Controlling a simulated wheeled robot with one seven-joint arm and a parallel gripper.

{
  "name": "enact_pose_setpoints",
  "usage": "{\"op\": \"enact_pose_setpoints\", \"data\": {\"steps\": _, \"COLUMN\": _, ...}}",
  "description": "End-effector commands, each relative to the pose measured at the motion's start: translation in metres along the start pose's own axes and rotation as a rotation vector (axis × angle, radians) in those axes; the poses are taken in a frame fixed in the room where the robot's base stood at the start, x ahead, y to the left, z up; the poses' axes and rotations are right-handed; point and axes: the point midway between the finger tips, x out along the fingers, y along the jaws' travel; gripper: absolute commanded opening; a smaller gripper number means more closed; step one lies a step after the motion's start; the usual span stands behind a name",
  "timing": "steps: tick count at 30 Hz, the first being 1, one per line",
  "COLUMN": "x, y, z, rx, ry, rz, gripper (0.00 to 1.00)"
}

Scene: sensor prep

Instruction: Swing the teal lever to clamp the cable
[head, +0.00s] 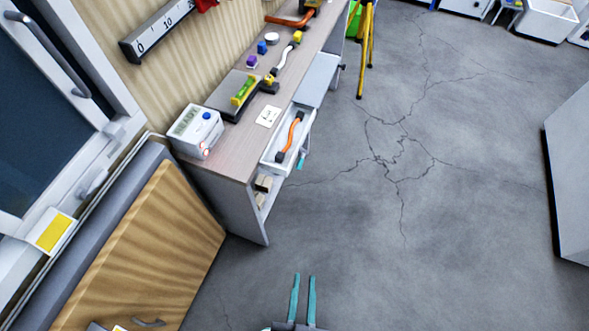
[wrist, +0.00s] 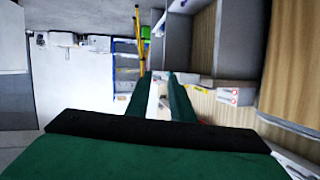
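My gripper (head: 303,283) is low in the head view, over the floor and well short of the workbench. Its two teal fingers are parallel with a gap between them, and nothing shows in the gap in the head view. The fingers also show in the wrist view (wrist: 160,95). A small teal piece (head: 301,160) pokes out by the front of a white tray (head: 270,155) at the bench's front edge; I cannot tell for sure that it is the lever. The clamp's state is too small to tell.
A yellow tripod (head: 366,55) stands beyond. A wooden cabinet (head: 150,255) is at left. The cracked floor at right is open.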

Motion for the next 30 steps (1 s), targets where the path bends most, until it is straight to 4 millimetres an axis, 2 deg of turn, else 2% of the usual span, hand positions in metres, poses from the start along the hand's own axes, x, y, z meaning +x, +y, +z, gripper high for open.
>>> {"op": "enact_pose_setpoints", "data": {"steps": 3, "x": 0.037, "y": 0.016, "z": 0.034, "rx": 0.153, "ry": -0.072, "rz": 0.048, "gripper": 0.21}}
{"op": "enact_pose_setpoints", "data": {"steps": 7, "x": 0.080, "y": 0.023, "z": 0.067, "rx": 0.344, "ry": -0.156, "rz": 0.055, "gripper": 0.21}}
{"op": "enact_pose_setpoints", "data": {"steps": 10, "x": 0.114, "y": 0.023, "z": 0.082, "rx": 0.486, "ry": -0.206, "rz": 0.027, "gripper": 0.21}}
{"op": "enact_pose_setpoints", "data": {"steps": 14, "x": 0.156, "y": 0.018, "z": 0.084, "rx": 0.660, "ry": -0.249, "rz": -0.056, "gripper": 0.21}}
{"op": "enact_pose_setpoints", "data": {"steps": 17, "x": 0.187, "y": 0.015, "z": 0.071, "rx": 0.778, "ry": -0.263, "rz": -0.151, "gripper": 0.21}}
{"op": "enact_pose_setpoints", "data": {"steps": 21, "x": 0.221, "y": 0.013, "z": 0.033, "rx": 0.906, "ry": -0.253, "rz": -0.323, "gripper": 0.21}}
{"op": "enact_pose_setpoints", "data": {"steps": 25, "x": 0.238, "y": 0.018, "z": -0.010, "rx": 0.973, "ry": -0.224, "rz": -0.486, "gripper": 0.21}}
{"op": "enact_pose_setpoints", "data": {"steps": 30, "x": 0.242, "y": 0.025, "z": -0.053, "rx": 1.003, "ry": -0.186, "rz": -0.645, "gripper": 0.21}}
